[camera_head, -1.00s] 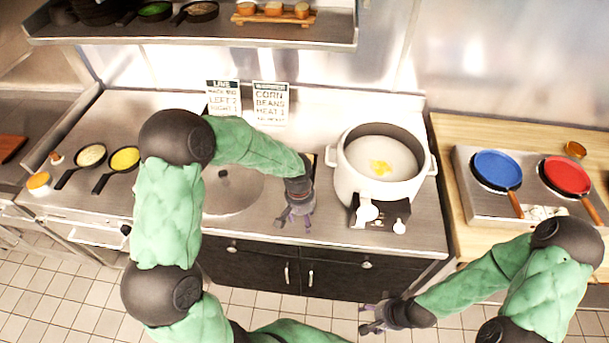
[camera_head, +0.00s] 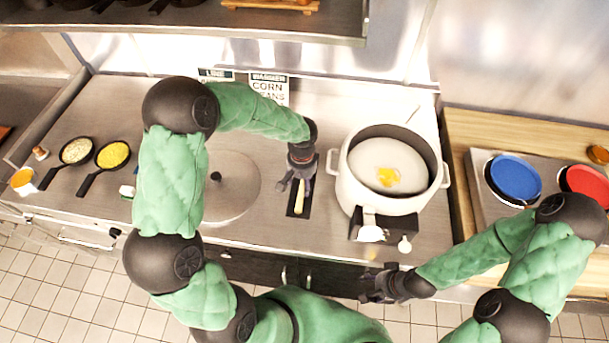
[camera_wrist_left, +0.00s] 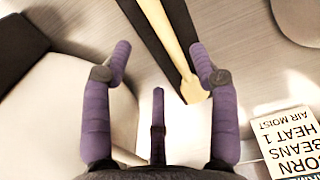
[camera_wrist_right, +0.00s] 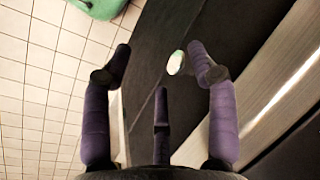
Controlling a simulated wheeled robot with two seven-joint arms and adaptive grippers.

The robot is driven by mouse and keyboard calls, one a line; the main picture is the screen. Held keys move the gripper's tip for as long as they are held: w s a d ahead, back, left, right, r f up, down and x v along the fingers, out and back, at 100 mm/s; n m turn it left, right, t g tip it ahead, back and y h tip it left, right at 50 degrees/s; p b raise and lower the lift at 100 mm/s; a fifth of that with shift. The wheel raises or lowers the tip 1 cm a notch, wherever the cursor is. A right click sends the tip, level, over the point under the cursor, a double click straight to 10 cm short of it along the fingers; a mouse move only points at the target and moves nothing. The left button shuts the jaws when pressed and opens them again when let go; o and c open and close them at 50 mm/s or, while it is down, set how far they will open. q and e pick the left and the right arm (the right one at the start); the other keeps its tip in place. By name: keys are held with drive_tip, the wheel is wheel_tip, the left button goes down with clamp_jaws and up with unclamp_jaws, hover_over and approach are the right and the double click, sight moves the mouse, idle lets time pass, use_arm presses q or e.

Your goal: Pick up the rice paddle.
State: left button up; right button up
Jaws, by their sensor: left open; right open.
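The rice paddle (camera_head: 299,198) is pale and wooden-looking and lies on a narrow dark mat (camera_head: 291,211) on the steel counter, left of the rice cooker. In the left wrist view the paddle (camera_wrist_left: 166,32) runs along the dark strip, its near end close to the right finger. My left gripper (camera_head: 297,182) is open above the paddle's far end, with its fingers apart and nothing between them; part of the paddle is hidden by it in the head view. My right gripper (camera_head: 372,284) is open and empty in front of the counter's front edge; it also shows in the right wrist view (camera_wrist_right: 158,62).
The white rice cooker (camera_head: 343,187) stands open just right of the mat. A round steel lid (camera_head: 235,178) lies to the left. Two small pans (camera_head: 112,155) (camera_head: 75,151) sit at far left. Signs (camera_head: 270,88) stand behind; a shelf (camera_head: 200,28) hangs above.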

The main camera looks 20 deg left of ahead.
sight(302, 196)
use_arm(q)
wheel_tip(302, 196, down, 2)
drive_tip(key=shift+s+f, duration=0.1)
drive_tip(key=shift+f, duration=1)
wheel_tip(302, 196, down, 4)
drive_tip(key=shift+f, duration=0.1)
drive_tip(key=shift+s, duration=0.1)
clamp_jaws()
